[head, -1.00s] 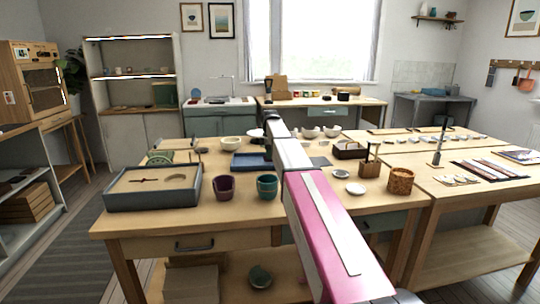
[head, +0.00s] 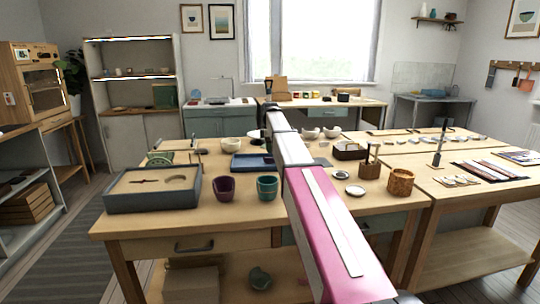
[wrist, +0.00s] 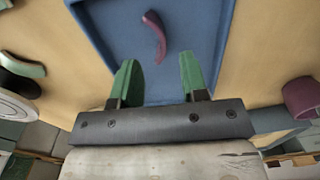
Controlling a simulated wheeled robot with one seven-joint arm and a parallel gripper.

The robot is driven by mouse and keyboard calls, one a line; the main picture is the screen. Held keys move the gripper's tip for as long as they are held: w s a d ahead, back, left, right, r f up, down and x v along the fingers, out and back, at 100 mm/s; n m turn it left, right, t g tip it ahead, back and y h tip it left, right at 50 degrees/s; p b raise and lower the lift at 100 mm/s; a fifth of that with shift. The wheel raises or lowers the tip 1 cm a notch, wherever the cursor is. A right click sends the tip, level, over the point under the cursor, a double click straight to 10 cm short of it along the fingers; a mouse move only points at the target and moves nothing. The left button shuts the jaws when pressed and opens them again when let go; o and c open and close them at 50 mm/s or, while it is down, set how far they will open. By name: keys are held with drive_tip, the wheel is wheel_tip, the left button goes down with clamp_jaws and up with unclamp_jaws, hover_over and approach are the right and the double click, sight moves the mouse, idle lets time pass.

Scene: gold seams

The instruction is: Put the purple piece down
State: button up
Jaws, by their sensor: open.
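The purple piece (wrist: 155,36), a small curved shard, lies on the blue tray (wrist: 105,30) in the wrist view. My gripper (wrist: 159,68) has its two green fingers spread wide, with nothing between them. The shard is ahead of the fingertips, apart from them. In the head view the blue tray (head: 240,163) sits on the worktable, partly behind my arm. I cannot make out the shard there.
A purple cup (head: 223,187) and a teal cup (head: 267,188) stand in front of the tray. A grey-rimmed box (head: 150,197) is at the front left. A white bowl (head: 231,144) stands behind the tray. Small dishes and a cork pot (head: 400,182) are to the right.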

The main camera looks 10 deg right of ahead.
wheel_tip(320, 180, up, 8)
idle(1.6)
